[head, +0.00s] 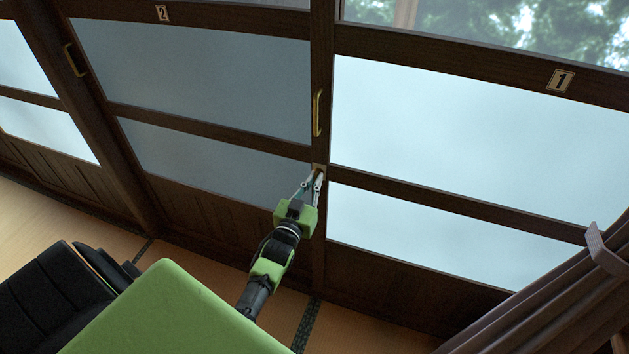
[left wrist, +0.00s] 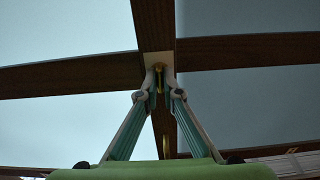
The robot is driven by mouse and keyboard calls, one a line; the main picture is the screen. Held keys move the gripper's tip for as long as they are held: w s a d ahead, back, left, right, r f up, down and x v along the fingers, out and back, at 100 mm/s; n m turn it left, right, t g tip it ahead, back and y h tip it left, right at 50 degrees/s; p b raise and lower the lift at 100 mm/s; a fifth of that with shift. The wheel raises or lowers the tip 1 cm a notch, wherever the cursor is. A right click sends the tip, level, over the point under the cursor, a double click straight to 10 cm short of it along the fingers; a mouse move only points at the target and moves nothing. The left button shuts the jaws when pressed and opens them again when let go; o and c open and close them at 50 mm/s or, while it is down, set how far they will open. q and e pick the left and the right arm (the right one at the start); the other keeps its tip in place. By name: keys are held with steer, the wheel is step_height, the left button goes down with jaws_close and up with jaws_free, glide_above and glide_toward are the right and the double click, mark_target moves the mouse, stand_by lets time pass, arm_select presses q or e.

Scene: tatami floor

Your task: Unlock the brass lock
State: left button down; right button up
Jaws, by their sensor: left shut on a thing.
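The brass lock (left wrist: 158,66) is a small brass piece on the dark wooden stile where two sliding panels meet. In the left wrist view it sits between the fingertips of my left gripper (left wrist: 159,80). In the head view the left gripper (head: 316,174) reaches up to the stile, at a small pale plate (head: 319,168) below a vertical brass handle (head: 317,113). The fingers are shut on the brass lock and cover most of it, so its exact position cannot be told. My right gripper is in neither view.
Panel 1 (head: 470,130) is at the right and panel 2 (head: 200,75) at the left, both with frosted panes. Another brass handle (head: 75,60) is at the far left. A gathered curtain (head: 560,310) hangs at the lower right. Tatami floor (head: 40,225) shows at the lower left.

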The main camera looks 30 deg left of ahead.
arm_select(q)
steer(key=shift+f, duration=0.1)
steer(key=c, duration=2.2)
jaws_free()
steer(key=v, duration=1.2)
steer(key=shift+s, duration=0.1)
